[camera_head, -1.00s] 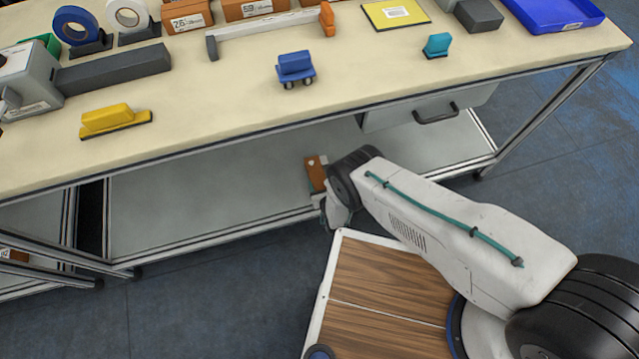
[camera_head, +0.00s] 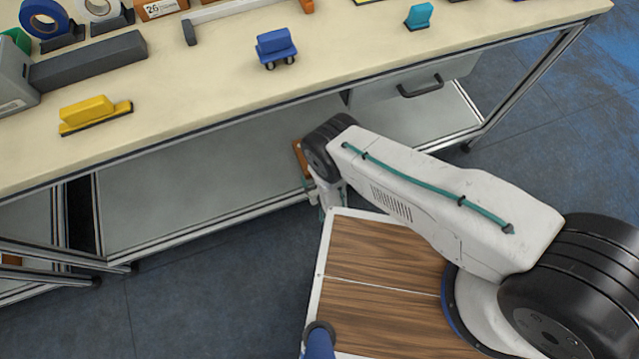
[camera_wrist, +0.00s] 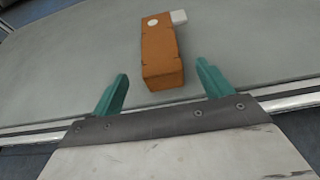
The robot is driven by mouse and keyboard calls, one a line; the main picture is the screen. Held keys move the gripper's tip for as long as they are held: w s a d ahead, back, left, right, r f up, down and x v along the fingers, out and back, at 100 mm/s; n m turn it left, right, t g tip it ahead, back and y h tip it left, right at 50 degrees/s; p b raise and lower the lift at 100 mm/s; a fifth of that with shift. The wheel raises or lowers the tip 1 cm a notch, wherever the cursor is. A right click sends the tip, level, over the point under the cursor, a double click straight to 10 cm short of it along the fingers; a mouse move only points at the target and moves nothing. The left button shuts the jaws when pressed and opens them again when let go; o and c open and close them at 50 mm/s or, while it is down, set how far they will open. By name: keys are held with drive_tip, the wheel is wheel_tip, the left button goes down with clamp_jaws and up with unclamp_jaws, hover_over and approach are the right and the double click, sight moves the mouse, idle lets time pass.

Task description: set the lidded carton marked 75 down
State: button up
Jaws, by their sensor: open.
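A brown lidded carton (camera_wrist: 161,55) lies on the grey lower shelf in the wrist view, with a white label at its far end. No number is readable on it there. In the head view only a sliver of the carton (camera_head: 300,158) shows beside my wrist. My gripper (camera_wrist: 163,82) is open, its two teal fingers apart. The carton's near end is just beyond and between the fingertips, and I see no finger touching it. In the head view my gripper is mostly hidden behind my wrist.
The grey lower shelf (camera_head: 160,205) has wide free room left of the carton. The tabletop (camera_head: 200,110) overhangs it. On top stand a yellow block (camera_head: 93,113), a blue wheeled block (camera_head: 275,47) and a teal block (camera_head: 419,16). A drawer (camera_head: 415,78) hangs at the right.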

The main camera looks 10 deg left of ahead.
drive_tip(key=shift+v, duration=2.3)
drive_tip(key=shift+f, duration=0.1)
